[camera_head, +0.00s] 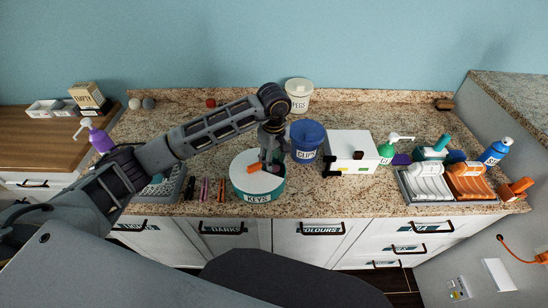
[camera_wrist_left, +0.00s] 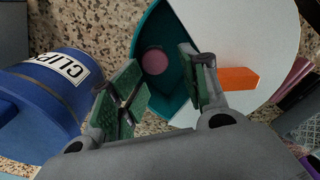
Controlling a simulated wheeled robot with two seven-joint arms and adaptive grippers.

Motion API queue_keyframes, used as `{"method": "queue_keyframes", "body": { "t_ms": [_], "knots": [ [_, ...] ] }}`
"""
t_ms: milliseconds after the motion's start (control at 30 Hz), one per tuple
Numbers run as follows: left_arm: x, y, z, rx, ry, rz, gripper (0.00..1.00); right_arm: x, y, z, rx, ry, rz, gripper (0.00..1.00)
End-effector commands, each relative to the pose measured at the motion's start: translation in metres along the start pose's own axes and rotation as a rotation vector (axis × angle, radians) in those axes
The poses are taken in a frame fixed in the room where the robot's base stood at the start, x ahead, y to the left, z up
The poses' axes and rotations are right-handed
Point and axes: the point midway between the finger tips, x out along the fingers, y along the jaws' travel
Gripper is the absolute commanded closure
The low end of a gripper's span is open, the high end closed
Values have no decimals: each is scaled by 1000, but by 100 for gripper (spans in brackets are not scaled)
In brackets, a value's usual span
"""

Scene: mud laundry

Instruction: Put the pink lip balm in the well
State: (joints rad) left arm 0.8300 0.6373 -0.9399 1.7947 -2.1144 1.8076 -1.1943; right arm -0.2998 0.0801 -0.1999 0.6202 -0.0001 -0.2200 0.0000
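The teal round pot labelled KEYS (camera_head: 258,197) stands on the counter with a white lid (camera_head: 247,178) over part of it. An open teal well shows beside the lid in the left wrist view (camera_wrist_left: 178,92). A round pink thing (camera_wrist_left: 155,61), apparently the lip balm seen end-on, is inside the well. My left gripper (camera_head: 268,157) is over the opening. In the left wrist view its fingers (camera_wrist_left: 162,65) are apart with nothing between the pads. My right gripper is not in view.
An orange tab (camera_wrist_left: 238,78) stands on the lid. The blue CLIPS tub (camera_head: 307,142) is close on the right, with the white PEGS tub (camera_head: 299,92) behind. Several slim sticks (camera_head: 205,190) lie left of the pot. A white box (camera_head: 350,147) and rack (camera_head: 430,187) stand further right.

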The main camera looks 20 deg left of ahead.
Motion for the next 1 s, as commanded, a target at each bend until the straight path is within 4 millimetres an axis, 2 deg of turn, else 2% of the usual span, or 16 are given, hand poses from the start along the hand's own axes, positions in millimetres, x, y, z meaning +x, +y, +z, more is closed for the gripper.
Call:
{"method": "queue_keyframes", "body": {
  "t_ms": [267, 1000],
  "knots": [
    [-9, -2, 1, 3, -1, -8, 60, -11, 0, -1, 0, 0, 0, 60],
    [-91, 1, 0, 2, 1, 2, 60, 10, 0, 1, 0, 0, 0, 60]
  ]
}}
